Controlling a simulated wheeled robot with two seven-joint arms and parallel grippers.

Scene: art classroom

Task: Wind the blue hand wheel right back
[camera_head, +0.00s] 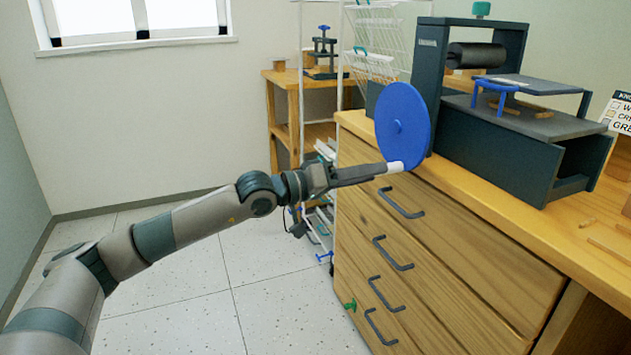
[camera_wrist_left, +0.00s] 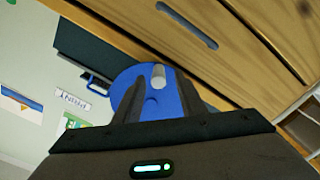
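The blue hand wheel (camera_head: 402,125) is a flat disc on the left side of the dark press (camera_head: 428,85), with a small hub at its middle. Its pale handle peg (camera_head: 395,167) sticks out near the bottom of the rim. My left gripper (camera_head: 386,169) points at the peg, its tips right beside it. In the left wrist view, the fingers (camera_wrist_left: 150,95) stand apart, with the blue wheel (camera_wrist_left: 133,92) and the peg (camera_wrist_left: 158,76) showing between and beyond them. I cannot tell whether a finger touches the peg. My right gripper is out of view.
A wire rack (camera_head: 375,40) and wooden shelf (camera_head: 290,78) stand behind. The floor (camera_head: 180,285) at left is clear.

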